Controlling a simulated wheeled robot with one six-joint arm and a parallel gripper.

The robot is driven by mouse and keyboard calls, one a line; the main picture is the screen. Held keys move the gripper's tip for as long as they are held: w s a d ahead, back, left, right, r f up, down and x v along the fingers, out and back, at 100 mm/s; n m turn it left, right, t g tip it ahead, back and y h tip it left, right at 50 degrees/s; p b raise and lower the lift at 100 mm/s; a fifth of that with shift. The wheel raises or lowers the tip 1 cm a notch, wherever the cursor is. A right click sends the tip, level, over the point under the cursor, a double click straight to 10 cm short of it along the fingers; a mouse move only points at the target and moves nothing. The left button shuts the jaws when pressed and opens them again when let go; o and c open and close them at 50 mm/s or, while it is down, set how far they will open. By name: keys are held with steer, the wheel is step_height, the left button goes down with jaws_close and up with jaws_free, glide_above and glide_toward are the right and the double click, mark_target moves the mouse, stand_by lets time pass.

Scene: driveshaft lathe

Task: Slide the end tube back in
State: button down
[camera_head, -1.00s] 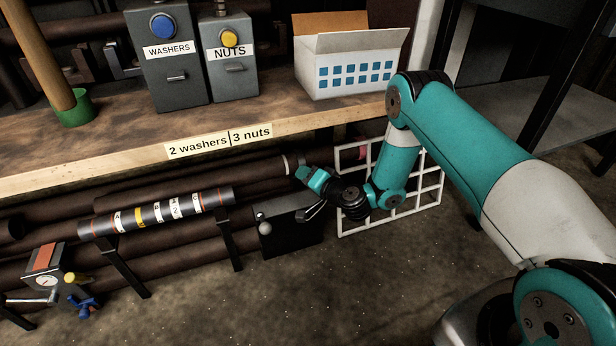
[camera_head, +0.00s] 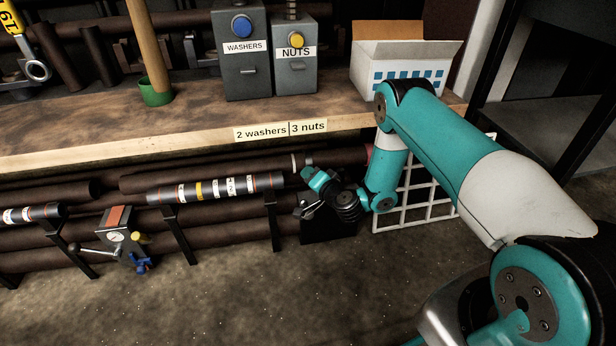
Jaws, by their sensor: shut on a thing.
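A dark tube with white and yellow bands (camera_head: 215,188) lies level on thin black stands in front of the pipes. A second banded tube piece (camera_head: 33,213) is at the far left, apart from it. A black box (camera_head: 328,226) stands just right of the longer tube. My gripper (camera_head: 307,209) is low at the box's upper left corner, where a small pale knob sits. It appears shut on that knob, but the contact is small and partly hidden by the fingers. Which piece is the end tube is not clear.
A wooden bench (camera_head: 190,125) runs above, with the washers box (camera_head: 240,55), nuts box (camera_head: 295,60) and a white carton (camera_head: 405,60). A white wire grid (camera_head: 430,205) stands right of my gripper. A gauge unit (camera_head: 118,235) is at lower left. The front floor is clear.

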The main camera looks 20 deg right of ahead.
steer(key=c, duration=0.8)
jaws_free()
steer(key=shift+s+r, duration=0.1)
